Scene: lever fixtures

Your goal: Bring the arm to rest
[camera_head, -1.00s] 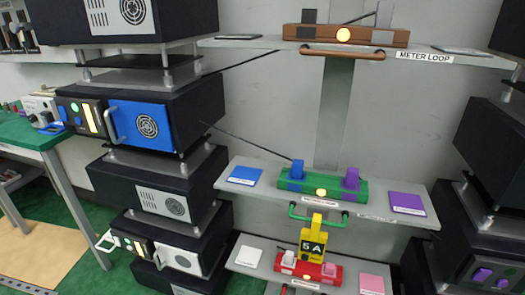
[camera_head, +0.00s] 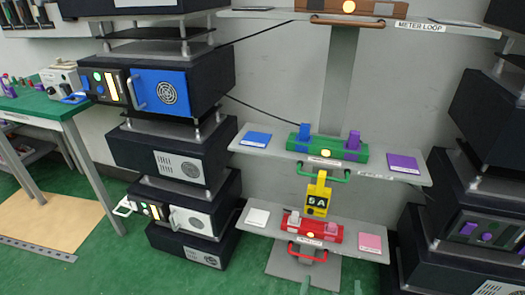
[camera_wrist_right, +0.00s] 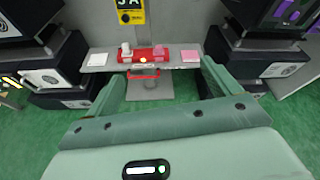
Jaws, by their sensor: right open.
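My right gripper (camera_wrist_right: 163,74) is open and empty in the right wrist view, its two green fingers spread apart. Beyond them is the red lever fixture (camera_wrist_right: 150,54) on the low shelf, apart from the fingers. In the head view only faint green tips of this gripper seem to show at the bottom edge. The red fixture (camera_head: 312,230) has white and pink levers and a red handle. The green fixture (camera_head: 327,150) above has blue and purple levers. A yellow tag (camera_head: 317,196) marked 5A hangs below it. My left gripper is not in view.
Stacked dark cabinets stand at left (camera_head: 170,158) and right (camera_head: 480,190) of the shelves. A brown fixture (camera_head: 350,20) is on the top shelf. A green-topped bench (camera_head: 50,108) is at far left. Green floor (camera_head: 120,265) is open in front.

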